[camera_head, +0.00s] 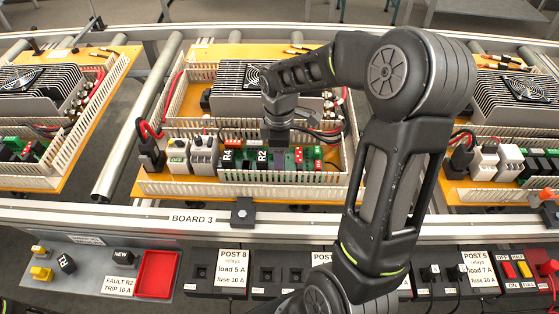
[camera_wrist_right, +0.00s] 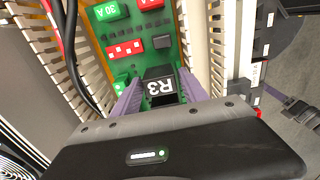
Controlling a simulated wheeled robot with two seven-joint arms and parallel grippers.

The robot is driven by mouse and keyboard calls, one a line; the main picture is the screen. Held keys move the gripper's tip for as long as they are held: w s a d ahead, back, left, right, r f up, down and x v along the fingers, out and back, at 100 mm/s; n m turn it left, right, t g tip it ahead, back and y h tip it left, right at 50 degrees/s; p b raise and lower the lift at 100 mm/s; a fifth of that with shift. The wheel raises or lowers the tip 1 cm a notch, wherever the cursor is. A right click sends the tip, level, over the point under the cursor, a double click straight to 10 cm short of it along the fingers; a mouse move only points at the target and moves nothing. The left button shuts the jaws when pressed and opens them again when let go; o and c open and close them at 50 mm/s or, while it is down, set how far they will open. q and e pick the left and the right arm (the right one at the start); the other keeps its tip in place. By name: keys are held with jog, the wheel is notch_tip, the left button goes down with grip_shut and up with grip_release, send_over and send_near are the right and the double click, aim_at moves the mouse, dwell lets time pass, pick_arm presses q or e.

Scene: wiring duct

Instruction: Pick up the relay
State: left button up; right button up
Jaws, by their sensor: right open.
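A black relay marked R3 (camera_wrist_right: 160,86) stands on the green circuit board (camera_wrist_right: 130,30) in the right wrist view. My right gripper (camera_wrist_right: 162,95) is open, with its purple-padded fingers on either side of this relay. I cannot tell whether they touch it. In the head view my right gripper (camera_head: 277,138) points down over the middle board's relay row and hides part of it. Relays marked R4 (camera_head: 228,156) and R2 (camera_head: 262,157) show in that row. My left gripper is not in view.
Slotted white duct walls (camera_head: 245,190) enclose the relay row closely. A finned grey heatsink (camera_head: 235,95) lies behind it. On the front panel are a red tray (camera_head: 157,274), a "FAULT R2 TRIP 10 A" label (camera_head: 120,285) and dark sockets (camera_head: 267,275). Similar boards stand left and right.

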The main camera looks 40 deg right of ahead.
jog(key=c, duration=1)
jog(key=shift+r, duration=0.1)
notch_tip(320, 180, up, 10)
jog(key=shift+f, duration=0.1)
dwell(0.8)
jog(key=shift+r+p, duration=1.8)
jog(key=shift+r, duration=0.25)
